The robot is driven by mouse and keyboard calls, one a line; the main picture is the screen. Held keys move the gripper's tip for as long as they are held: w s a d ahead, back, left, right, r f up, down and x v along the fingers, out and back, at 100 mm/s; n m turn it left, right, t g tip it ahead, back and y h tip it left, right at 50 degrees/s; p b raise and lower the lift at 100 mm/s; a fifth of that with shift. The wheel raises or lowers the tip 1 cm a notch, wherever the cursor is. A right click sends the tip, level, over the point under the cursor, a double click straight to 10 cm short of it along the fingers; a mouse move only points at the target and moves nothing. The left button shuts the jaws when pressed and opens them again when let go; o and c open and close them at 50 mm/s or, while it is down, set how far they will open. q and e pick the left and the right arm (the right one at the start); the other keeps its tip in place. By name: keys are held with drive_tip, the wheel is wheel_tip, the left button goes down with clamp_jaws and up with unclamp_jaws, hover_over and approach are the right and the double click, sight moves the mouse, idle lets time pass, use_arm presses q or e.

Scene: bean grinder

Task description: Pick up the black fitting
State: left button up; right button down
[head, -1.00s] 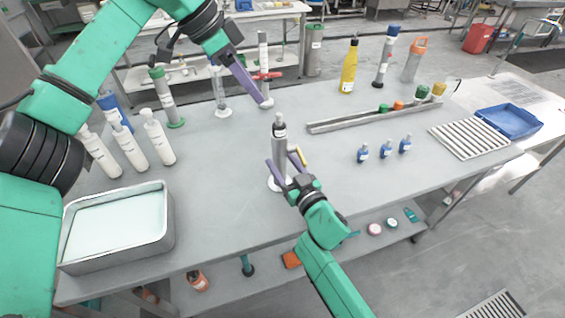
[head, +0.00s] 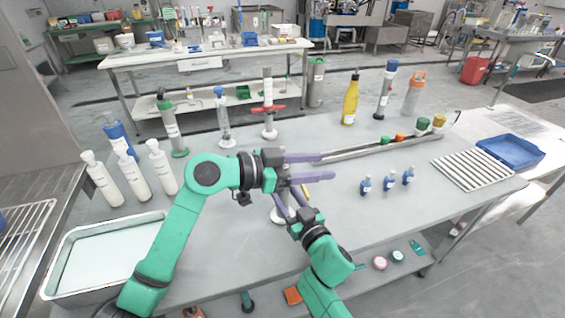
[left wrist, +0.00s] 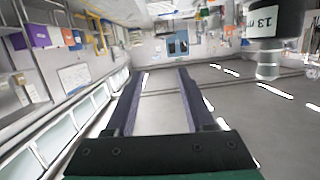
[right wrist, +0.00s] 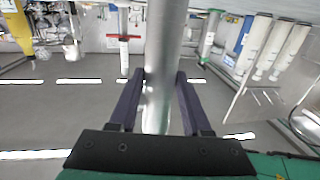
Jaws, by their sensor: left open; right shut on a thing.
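My left gripper (head: 325,166) is open and empty, fingers pointing right in the head view, above the table and in front of the upright grinder. In the left wrist view (left wrist: 158,72) nothing lies between its fingers. A black piece with a white label (left wrist: 275,18), likely the black fitting, shows at that view's upper right, outside the fingers. In the head view the left gripper hides it. My right gripper (head: 297,200) is shut on the grinder's silver body (right wrist: 160,55), which stands between its fingers in the right wrist view. The grinder's white base (head: 278,217) shows below.
A long metal tray (head: 350,152) lies behind the grippers. Several small blue bottles (head: 388,182) and a slatted rack (head: 472,170) are at right. White bottles (head: 161,168) and a steel basin (head: 62,288) are at left. Tall cylinders (head: 268,105) stand behind.

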use_arm(q)
drive_tip(key=a+f+n+t+y, duration=0.25)
drive_tip(key=a+n+t, duration=0.5)
drive_tip(key=a, duration=0.45)
drive_tip(key=x, duration=1.2)
drive_tip(key=shift+w+a+r+m+t+y, duration=0.3)
drive_tip(key=shift+w+r+m+t+y, duration=0.05)
drive_tip(key=shift+w+r+m+t, duration=0.1)
drive_tip(key=shift+a, duration=0.1)
clamp_jaws()
